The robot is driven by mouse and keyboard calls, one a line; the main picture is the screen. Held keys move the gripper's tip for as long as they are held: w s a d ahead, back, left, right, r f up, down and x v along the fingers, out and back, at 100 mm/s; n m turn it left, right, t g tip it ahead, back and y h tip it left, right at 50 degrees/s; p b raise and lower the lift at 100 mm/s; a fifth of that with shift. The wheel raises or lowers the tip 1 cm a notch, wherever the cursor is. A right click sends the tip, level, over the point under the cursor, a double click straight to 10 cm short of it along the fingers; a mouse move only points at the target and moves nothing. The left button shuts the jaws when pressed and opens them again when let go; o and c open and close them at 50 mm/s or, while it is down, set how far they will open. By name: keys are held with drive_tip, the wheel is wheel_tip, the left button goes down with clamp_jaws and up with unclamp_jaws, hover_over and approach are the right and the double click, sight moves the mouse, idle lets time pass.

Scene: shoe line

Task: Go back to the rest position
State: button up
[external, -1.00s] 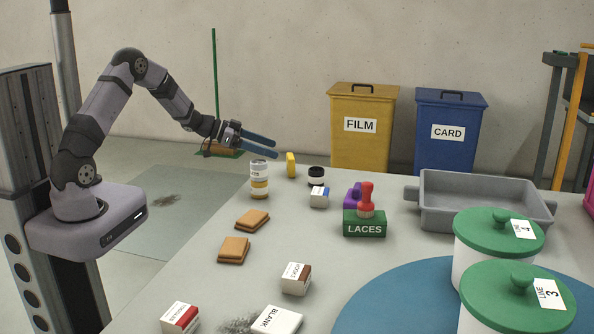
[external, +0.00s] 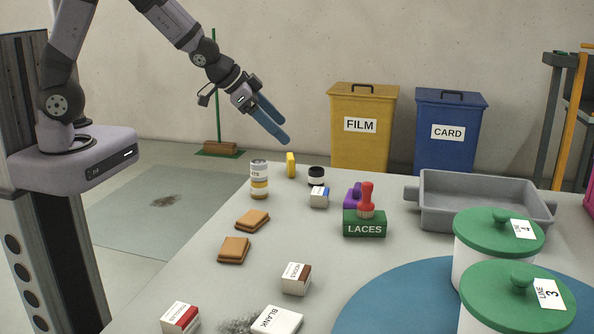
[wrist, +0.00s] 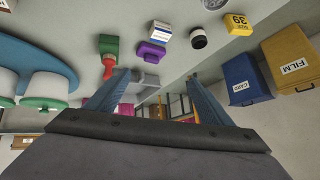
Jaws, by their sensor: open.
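My gripper (external: 276,122) is raised in the air over the far left part of the table in the external view. Its two blue fingers point down and to the right, and it holds nothing. In the wrist view the fingers (wrist: 155,92) stand apart with nothing between them. My base, at the left in the external view, sits on a column beside the table.
On the grey table (external: 290,225) stand a jar (external: 259,180), a yellow block (external: 291,164), a green LACES box (external: 364,224), a grey tray (external: 480,205) and green-lidded tubs (external: 498,235). FILM (external: 362,105) and CARD (external: 450,110) bins stand behind.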

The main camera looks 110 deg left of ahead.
drive_tip(key=s+d+r+m+g+h+p, duration=0.1)
drive_tip(key=s+d+r+g+p, duration=0.1)
drive_tip(key=s+d, duration=0.4)
drive_tip(key=s+d+r+m+g+h+p, duration=0.1)
drive_tip(key=s+d+r+p, duration=0.3)
drive_tip(key=d, duration=0.9)
drive_tip(key=s+d+r+m+g+h+p, duration=0.2)
drive_tip(key=s+d+p, duration=0.3)
drive_tip(key=s+d, duration=0.3)
drive_tip(key=shift+s+d+r+g+h+p, duration=0.25)
drive_tip(key=shift+d+r+g+h, duration=0.2)
drive_tip(key=shift+d+g, duration=0.6)
drive_tip(key=shift+d, duration=0.1)
